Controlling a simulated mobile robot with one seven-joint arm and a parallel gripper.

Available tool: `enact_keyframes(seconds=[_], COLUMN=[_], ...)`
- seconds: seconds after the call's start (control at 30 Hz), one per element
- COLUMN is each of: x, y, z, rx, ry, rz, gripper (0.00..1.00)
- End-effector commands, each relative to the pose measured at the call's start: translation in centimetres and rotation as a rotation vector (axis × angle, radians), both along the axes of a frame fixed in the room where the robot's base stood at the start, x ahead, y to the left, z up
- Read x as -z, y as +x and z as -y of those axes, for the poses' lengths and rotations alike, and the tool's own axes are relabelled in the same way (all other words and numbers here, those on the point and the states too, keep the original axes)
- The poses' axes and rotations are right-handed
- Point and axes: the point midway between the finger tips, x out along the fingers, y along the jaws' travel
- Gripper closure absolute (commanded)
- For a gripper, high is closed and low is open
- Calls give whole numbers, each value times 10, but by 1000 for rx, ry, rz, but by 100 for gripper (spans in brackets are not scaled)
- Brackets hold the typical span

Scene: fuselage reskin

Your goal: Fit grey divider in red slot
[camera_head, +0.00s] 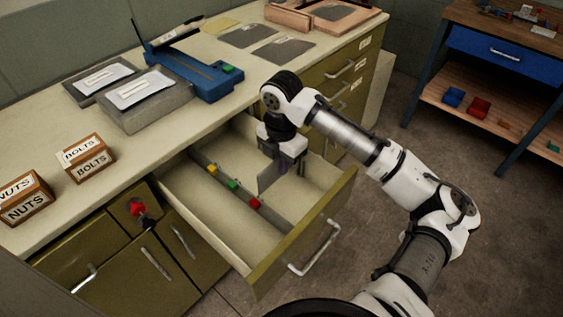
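An open drawer (293,247) holds a long grey rail (220,181) with yellow (212,168), green (233,184) and red (255,203) markers along it. The red marker is nearest the drawer front. My gripper (283,167) points down into the drawer, on the right side of the rail. A small grey divider (267,179) stands upright at its fingers, and the gripper appears shut on it. The divider is behind and slightly right of the red marker. The slot opening itself is too small to make out, and I cannot tell whether the divider touches the rail or drawer floor.
The drawer's side walls and front surround my gripper. On the counter are a blue tool (190,73), grey boxes (145,98), flat grey sheets (284,50) and a BOLTS box (89,158). A workbench (480,65) stands at the right.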

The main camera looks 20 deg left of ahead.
Motion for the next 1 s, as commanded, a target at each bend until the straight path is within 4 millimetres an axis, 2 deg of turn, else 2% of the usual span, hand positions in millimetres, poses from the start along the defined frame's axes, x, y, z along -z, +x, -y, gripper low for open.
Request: enact_keyframes(seconds=[1.0], x=[24], y=[0], z=[0], rx=[0], ry=[-1], rz=[0], gripper=[100])
